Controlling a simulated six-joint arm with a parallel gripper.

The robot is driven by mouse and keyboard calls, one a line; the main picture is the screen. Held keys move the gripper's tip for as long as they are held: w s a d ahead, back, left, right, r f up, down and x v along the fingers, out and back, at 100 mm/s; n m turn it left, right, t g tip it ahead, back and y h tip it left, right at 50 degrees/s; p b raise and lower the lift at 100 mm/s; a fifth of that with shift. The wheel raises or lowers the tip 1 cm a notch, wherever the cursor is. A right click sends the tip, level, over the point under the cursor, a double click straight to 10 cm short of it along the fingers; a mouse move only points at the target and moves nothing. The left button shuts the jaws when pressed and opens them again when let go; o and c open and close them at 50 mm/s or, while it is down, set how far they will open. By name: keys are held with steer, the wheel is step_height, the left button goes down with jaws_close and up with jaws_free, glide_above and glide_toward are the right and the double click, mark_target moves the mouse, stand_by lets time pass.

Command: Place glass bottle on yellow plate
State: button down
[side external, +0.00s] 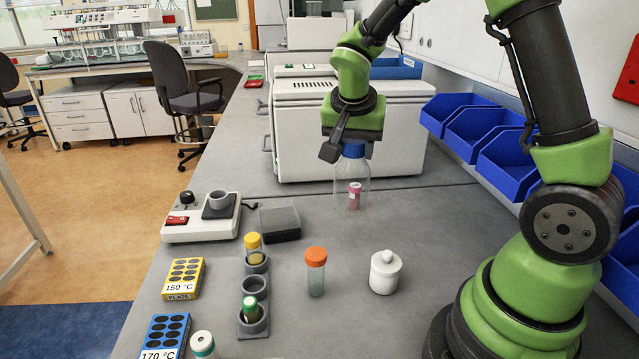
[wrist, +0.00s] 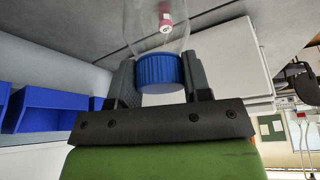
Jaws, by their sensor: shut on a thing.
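In the wrist view the blue cap (wrist: 160,72) sits between the two fingers of my gripper (wrist: 160,85). The yellow plate (side external: 181,279) is a block with dark wells marked "150 °C PLATE" on the bench at the left front.
A blue 170 °C block (side external: 165,335), an orange-capped tube (side external: 316,271), a white jar (side external: 385,272) and grey holders with capped tubes (side external: 256,262) stand at the front. A white device (side external: 201,217) is behind the yellow plate. Blue bins (side external: 470,130) line the right wall.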

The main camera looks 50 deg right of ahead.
steer(key=shift+r, duration=0.45)
steer(key=shift+w+a, duration=0.15)
steer(key=shift+w, duration=0.1)
steer(key=w+a+r+n+t+y, duration=0.2)
steer(key=w+a+n, duration=0.6)
steer(key=w+a, duration=0.5)
steer(key=w+a+n+y, duration=0.1)
steer(key=a+n+y, duration=0.2)
steer(key=a+n, duration=0.85)
steer(key=a+f+m, duration=0.4)
steer(key=f, duration=0.5)
steer(key=shift+a+f, duration=0.25)
steer(key=shift+a, duration=0.15)
steer(key=shift+w+f, duration=0.1)
steer(key=shift+f, duration=0.05)
